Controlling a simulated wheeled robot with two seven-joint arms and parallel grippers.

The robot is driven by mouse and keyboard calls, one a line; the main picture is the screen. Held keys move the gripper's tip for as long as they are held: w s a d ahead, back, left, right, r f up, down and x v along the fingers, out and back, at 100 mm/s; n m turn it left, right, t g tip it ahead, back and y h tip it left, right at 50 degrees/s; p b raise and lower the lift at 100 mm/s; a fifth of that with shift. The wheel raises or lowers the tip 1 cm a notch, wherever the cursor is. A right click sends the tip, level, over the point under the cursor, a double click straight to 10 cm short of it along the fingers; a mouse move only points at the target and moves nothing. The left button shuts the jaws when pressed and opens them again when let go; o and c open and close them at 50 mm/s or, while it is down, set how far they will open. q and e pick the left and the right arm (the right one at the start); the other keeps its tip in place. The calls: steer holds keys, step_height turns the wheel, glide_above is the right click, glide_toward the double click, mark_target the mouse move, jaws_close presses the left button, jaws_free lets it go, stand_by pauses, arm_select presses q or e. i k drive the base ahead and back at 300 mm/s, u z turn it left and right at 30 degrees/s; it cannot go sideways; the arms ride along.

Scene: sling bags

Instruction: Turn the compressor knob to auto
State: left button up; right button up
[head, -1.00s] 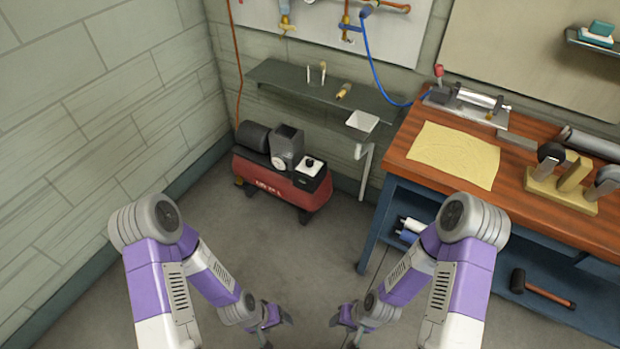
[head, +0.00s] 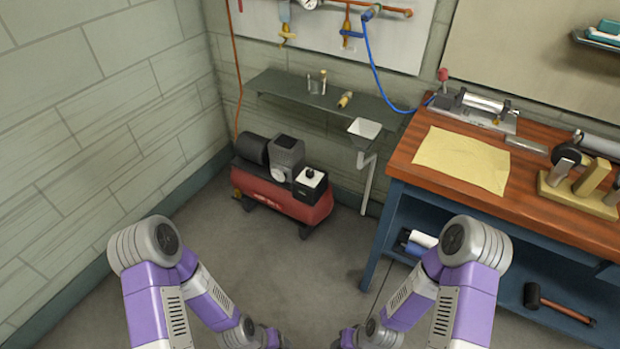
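A red compressor (head: 285,203) stands on the floor in the corner, below a wall shelf. A black knob (head: 310,172) sits on the white top of a black box at its right end. The knob's markings are too small to read. A round white gauge faces front beside the box. My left gripper (head: 275,340) and my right gripper (head: 345,340) are low at the bottom edge, in front of the compressor and well apart from it. Their fingertips are mostly cut off, so I cannot tell whether they are open or shut.
A wooden workbench (head: 400,160) with a blue frame stands at the right, holding a yellow sheet and tools. The floor (head: 260,265) before the compressor is clear.

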mark_target(309, 173)
steer(key=u, duration=0.3)
steer(key=i, duration=1.9)
steer(key=z, duration=0.15)
